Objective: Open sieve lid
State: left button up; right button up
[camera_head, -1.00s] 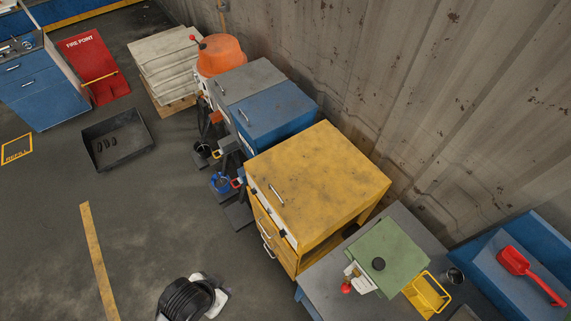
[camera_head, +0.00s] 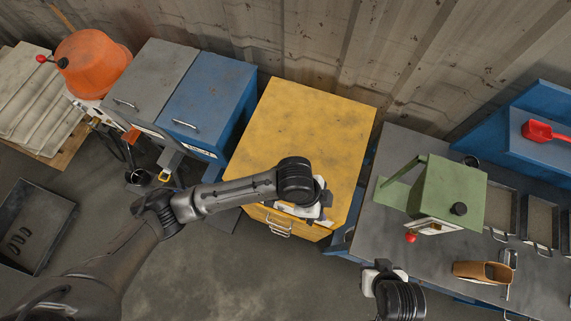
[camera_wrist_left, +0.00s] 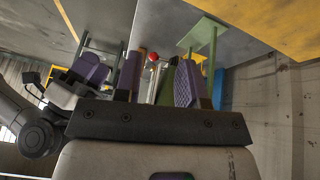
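My left gripper (camera_head: 325,205) is over the front edge of the yellow cabinet, apart from the green machine. In the left wrist view its purple-padded fingers (camera_wrist_left: 158,82) are spread and no object is held; the red ball handle (camera_wrist_left: 154,57) shows behind them. My right gripper (camera_head: 372,275) is in front of the bench; its purple fingers show in the left wrist view, their opening unclear.
The yellow cabinet (camera_head: 300,120) stands left of the bench, with blue (camera_head: 210,95) and grey (camera_head: 150,80) cabinets beyond. Framed trays (camera_head: 540,228) and a brown scoop-like container (camera_head: 482,271) are on the bench's right. A red scoop (camera_head: 540,131) lies on a blue unit.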

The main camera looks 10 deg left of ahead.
pick_arm(q)
jog(key=w+a+f+m+g+y+b, duration=0.15)
jog(key=w+a+f+y+b, duration=0.35)
jog(key=w+a, duration=0.55)
jog(key=shift+m+y, duration=0.25)
jog(key=shift+y, duration=0.05)
jog(key=p+x, duration=0.1)
jog(key=x, duration=0.2)
jog(key=p+x, duration=0.1)
jog(key=x, duration=0.3)
jog(key=p+x, duration=0.1)
jog(key=x, duration=0.2)
jog(key=shift+d+f, duration=0.25)
jog(key=shift+f, duration=0.1)
jog(key=shift+x, duration=0.85)
grip_shut()
